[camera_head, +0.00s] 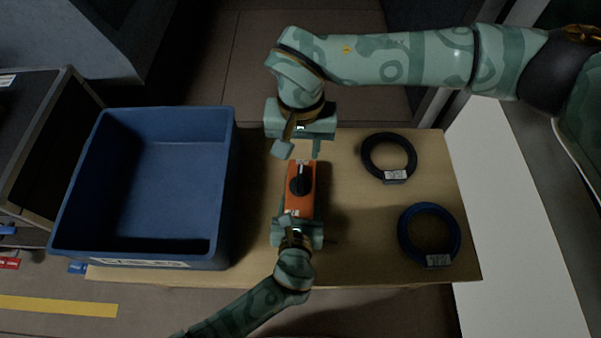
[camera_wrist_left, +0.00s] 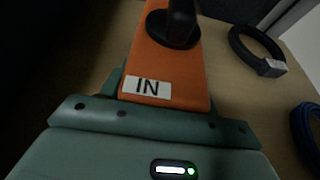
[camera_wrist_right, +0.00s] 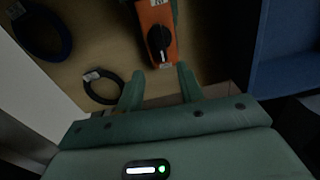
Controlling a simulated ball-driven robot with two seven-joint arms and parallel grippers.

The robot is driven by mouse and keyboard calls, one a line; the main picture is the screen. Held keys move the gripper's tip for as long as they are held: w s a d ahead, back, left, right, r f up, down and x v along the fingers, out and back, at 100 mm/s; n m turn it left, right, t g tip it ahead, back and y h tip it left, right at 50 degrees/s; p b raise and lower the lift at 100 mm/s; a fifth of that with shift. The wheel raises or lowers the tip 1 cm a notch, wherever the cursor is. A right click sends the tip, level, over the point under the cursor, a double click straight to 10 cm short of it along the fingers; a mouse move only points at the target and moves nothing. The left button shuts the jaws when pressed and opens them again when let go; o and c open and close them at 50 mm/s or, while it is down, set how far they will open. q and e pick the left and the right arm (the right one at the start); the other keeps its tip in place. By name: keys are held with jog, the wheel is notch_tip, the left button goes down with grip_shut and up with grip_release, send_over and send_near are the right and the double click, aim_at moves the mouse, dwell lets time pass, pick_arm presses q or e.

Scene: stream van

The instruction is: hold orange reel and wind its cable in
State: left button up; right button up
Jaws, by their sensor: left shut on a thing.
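The orange reel (camera_head: 300,199) is a narrow orange box with a black knob (camera_head: 301,180) on top, on the wooden table. A white label reading "IN" (camera_wrist_left: 147,86) is on its near end in the left wrist view. My left gripper (camera_head: 298,217) is shut on the reel's near end. My right gripper (camera_head: 300,151) is open and empty just beyond the reel's far end, its fingers spread apart. In the right wrist view the reel (camera_wrist_right: 157,20) lies ahead of the open fingers. No cable of the reel is visible.
A large, empty-looking blue crate (camera_head: 228,190) stands on the table's left side. A black cable coil (camera_head: 367,160) and a blue cable coil (camera_head: 405,240), both tagged, lie on the right. Bare wood (camera_head: 350,210) shows between the reel and the coils.

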aim_at(301, 178)
notch_tip(301, 178, down, 12)
jog(key=shift+r, duration=0.25)
grip_shut()
